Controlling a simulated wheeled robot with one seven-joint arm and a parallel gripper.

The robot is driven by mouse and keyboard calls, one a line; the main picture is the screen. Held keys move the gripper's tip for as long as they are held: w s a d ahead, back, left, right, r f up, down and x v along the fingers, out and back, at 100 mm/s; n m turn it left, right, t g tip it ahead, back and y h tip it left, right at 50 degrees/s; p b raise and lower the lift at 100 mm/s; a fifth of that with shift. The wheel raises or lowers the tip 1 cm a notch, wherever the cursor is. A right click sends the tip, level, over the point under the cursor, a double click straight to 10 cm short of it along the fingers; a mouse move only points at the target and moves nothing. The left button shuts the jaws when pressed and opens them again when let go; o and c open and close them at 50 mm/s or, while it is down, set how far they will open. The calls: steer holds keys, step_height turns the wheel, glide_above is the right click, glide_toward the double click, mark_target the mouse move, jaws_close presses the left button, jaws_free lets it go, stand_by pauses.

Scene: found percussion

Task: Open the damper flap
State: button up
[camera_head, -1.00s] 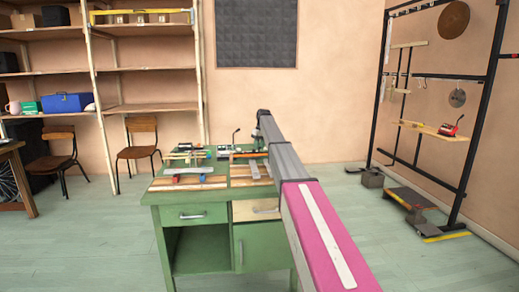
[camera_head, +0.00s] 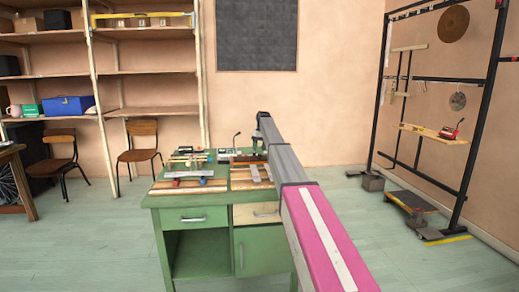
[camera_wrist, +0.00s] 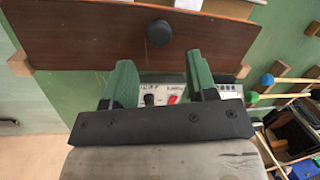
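A reddish-brown wooden board with a round black knob (camera_wrist: 158,33), which looks like the damper flap (camera_wrist: 95,35), crosses the top of the wrist view. Whether it is open or shut I cannot tell. My gripper (camera_wrist: 160,72) has two green fingers, spread apart with nothing between them. The knob lies ahead of the fingertips, roughly between them in the picture, and I see no contact. In the head view my arm reaches over the green desk (camera_head: 190,249); it hides my gripper, and I cannot make out the flap there.
A pale panel with a black knob and a red switch (camera_wrist: 173,99) shows beyond my fingers. Wooden blocks and coloured-tipped sticks (camera_wrist: 268,80) lie at the right. Metal bars (camera_head: 188,174) lie on the desk. A black rack (camera_head: 485,110) stands right; shelves (camera_head: 150,68) stand left.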

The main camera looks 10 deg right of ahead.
steer(key=v, duration=0.7)
steer(key=shift+r, duration=0.25)
steer(key=shift+d, duration=0.1)
